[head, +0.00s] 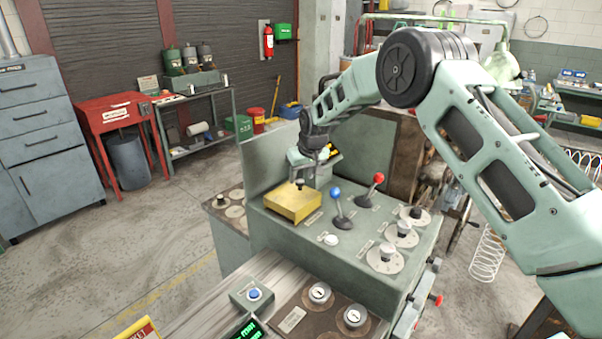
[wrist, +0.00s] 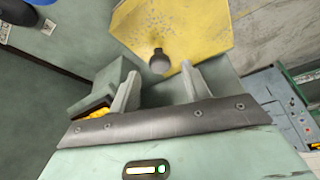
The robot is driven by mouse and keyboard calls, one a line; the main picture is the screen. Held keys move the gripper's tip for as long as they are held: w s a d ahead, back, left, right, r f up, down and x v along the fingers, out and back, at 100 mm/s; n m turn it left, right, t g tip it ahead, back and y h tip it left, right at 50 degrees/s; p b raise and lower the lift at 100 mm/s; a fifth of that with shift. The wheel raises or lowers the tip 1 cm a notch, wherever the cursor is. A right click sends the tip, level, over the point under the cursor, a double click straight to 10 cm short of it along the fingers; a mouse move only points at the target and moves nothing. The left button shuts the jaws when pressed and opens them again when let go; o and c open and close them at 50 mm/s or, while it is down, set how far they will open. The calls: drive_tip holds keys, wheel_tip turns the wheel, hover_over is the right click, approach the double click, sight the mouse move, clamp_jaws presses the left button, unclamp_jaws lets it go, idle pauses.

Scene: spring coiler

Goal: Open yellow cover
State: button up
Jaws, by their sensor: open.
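The yellow cover (head: 291,205) lies flat, like a shallow box, on the top left of the green console (head: 340,262). In the wrist view the yellow cover (wrist: 178,28) fills the top middle, with a dark round knob (wrist: 158,62) at its near edge. My gripper (head: 303,172) is above the back part of the cover, pointing down. In the wrist view my gripper (wrist: 160,75) is open, with one finger on each side of the knob. Whether either finger touches the knob cannot be told.
A blue-knobbed lever (head: 335,193) and a red-knobbed lever (head: 378,179) stand right of the cover. Several round dials (head: 385,255) line the console's right side. A raised green panel (head: 268,155) stands behind the cover. A blue button box (head: 253,294) is in front.

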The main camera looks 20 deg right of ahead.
drive_tip(key=shift+x, duration=1.05)
